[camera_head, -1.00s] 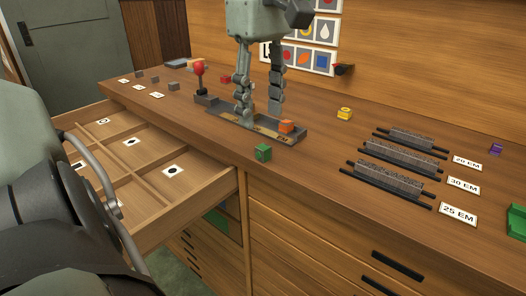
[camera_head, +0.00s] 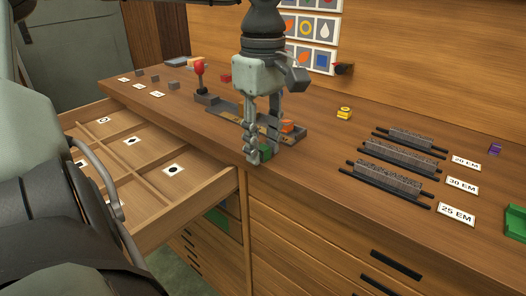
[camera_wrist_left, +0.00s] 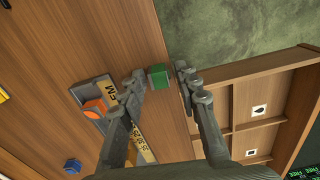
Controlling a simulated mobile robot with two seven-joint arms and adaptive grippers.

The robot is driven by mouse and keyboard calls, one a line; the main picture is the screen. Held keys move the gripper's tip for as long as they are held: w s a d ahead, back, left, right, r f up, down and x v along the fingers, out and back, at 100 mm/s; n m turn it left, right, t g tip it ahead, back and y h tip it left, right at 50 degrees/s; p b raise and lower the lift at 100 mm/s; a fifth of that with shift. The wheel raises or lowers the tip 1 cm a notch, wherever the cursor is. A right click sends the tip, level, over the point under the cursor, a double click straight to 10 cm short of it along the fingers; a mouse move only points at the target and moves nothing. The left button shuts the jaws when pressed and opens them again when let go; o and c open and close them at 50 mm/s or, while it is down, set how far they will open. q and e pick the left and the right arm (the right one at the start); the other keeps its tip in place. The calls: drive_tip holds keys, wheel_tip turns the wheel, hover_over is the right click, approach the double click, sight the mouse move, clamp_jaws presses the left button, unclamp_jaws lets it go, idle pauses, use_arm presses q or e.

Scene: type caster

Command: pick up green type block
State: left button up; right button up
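The green type block (camera_head: 265,151) sits on the counter near its front edge, partly hidden behind my left gripper in the head view. My left gripper (camera_head: 260,153) points down over it with its fingers apart. In the left wrist view the green block (camera_wrist_left: 158,76) lies between the two open fingertips (camera_wrist_left: 160,77), with a gap visible toward the right finger. Whether the left finger touches it is unclear. My right gripper is not in view.
An orange block (camera_head: 287,126) sits in the dark tray (camera_head: 296,136) close behind the gripper. A red-knobbed lever (camera_head: 199,68) stands at the left. An open compartment drawer (camera_head: 205,190) juts out below the counter. A yellow block (camera_head: 345,112) stands to the right.

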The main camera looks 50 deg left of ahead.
use_arm(q)
clamp_jaws()
drive_tip(key=shift+r, duration=0.1)
